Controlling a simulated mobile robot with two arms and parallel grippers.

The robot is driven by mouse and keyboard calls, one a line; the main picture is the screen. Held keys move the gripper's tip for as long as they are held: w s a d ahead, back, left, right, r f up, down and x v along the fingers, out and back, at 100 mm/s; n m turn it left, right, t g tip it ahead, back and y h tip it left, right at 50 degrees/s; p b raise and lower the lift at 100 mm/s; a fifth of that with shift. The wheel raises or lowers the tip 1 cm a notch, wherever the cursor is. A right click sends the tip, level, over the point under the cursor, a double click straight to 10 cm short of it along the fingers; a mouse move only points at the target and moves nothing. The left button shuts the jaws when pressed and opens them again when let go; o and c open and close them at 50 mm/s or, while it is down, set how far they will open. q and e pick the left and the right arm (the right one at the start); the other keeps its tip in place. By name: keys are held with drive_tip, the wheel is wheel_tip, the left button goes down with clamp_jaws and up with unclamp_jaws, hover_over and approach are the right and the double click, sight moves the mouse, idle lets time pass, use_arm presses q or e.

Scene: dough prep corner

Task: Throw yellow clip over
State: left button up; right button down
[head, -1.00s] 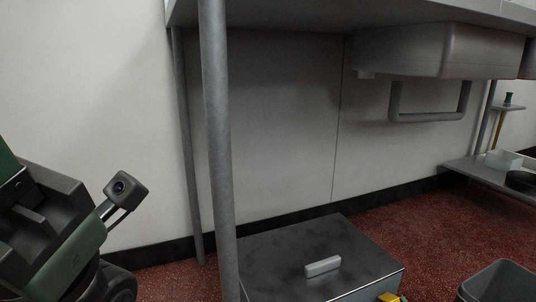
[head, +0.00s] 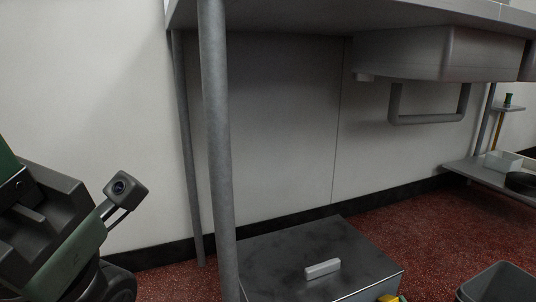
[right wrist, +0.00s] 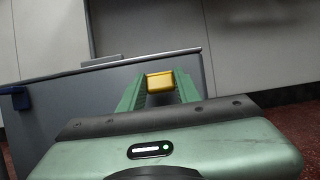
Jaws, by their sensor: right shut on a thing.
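The yellow clip (right wrist: 160,82) shows in the right wrist view between the two green fingertips of my right gripper (right wrist: 160,86), which is shut on it. In the head view only a small piece of yellow (head: 388,298) shows at the bottom edge, beside the front right corner of a metal box; the rest is cut off. My left arm comes in at the left of the head view, but its fingertips do not show.
The metal box (head: 290,250) with a pale handle (head: 322,268) stands on the red floor under a table with a grey leg (head: 215,130). An open grey bin (head: 500,283) stands at the lower right. A low shelf (head: 472,172) is behind it.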

sight(393, 299)
drive_tip(key=shift+w+r, duration=0.15)
drive_tip(key=shift+r, duration=0.55)
drive_tip(key=shift+w+a+r, duration=0.1)
drive_tip(key=shift+w+r, duration=0.05)
drive_tip(key=shift+r, duration=0.25)
drive_tip(key=shift+p, duration=0.3)
drive_tip(key=shift+w+r, duration=0.2)
drive_tip(key=shift+r, duration=0.15)
drive_tip(key=shift+w+a+r, duration=0.15)
drive_tip(key=shift+w+r, duration=0.1)
drive_tip(key=shift+r, duration=0.05)
drive_tip(key=shift+w, duration=0.1)
drive_tip(key=shift+w+a+r, duration=0.1)
drive_tip(key=shift+w+r, duration=0.15)
drive_tip(key=shift+r, duration=0.05)
